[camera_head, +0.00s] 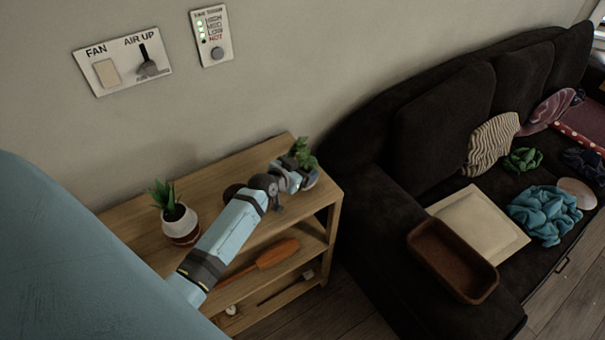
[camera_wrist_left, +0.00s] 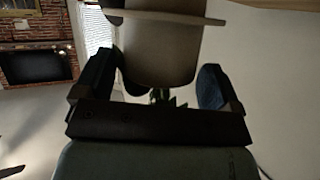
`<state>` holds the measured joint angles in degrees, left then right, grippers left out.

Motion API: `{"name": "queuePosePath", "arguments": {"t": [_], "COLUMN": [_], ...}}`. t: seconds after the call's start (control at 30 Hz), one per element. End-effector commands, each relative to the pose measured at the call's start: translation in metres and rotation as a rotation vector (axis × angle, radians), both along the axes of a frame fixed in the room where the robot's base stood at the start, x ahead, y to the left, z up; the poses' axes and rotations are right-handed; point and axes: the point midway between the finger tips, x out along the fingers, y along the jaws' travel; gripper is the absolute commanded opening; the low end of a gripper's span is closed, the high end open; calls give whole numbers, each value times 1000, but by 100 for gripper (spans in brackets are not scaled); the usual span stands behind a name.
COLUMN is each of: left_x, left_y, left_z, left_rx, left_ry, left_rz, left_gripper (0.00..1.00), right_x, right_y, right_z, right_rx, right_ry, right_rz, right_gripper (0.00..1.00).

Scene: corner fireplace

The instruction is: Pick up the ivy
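The ivy (camera_head: 303,152) is a small green leafy plant at the right end of the wooden shelf's top, partly hidden by my left gripper (camera_head: 308,178). In the left wrist view, a pale pot (camera_wrist_left: 160,60) with a flat disc at its upper end lies between the two widely spread fingers of the left gripper (camera_wrist_left: 165,88). Green leaves (camera_wrist_left: 165,97) show just above the dark gripper bar. The fingers flank the pot, with narrow gaps showing near its lower end; I cannot tell whether they touch it. My right gripper is not in view.
A spiky plant in a white and brown pot (camera_head: 180,222) stands on the shelf's left part (camera_head: 125,215). An orange tool (camera_head: 265,260) lies on the level below. A dark sofa (camera_head: 370,200) stands close on the right, with a brown tray (camera_head: 452,262) and cloths.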

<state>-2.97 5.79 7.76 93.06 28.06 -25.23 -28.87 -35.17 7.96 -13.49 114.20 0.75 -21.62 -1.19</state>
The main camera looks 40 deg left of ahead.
Motion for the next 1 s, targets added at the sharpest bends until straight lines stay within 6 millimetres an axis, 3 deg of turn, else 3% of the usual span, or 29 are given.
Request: {"name": "queuePosePath", "arguments": {"t": [0.03,0.13,0.63,0.77,1.0], "left_x": [0,0,0,0,0], "left_y": [0,0,0,0,0], "left_z": [0,0,11,32,102], "left_rx": [0,0,1,1,2], "left_ry": [0,0,-3,-5,-7], "left_rz": [0,0,0,0,1], "left_gripper": [78,55,55,55,55], "right_x": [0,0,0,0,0], "right_y": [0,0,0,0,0], "right_z": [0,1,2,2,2], "right_rx": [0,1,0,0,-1], "right_ry": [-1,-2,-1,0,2], "right_rz": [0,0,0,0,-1], "right_gripper": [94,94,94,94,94]}}
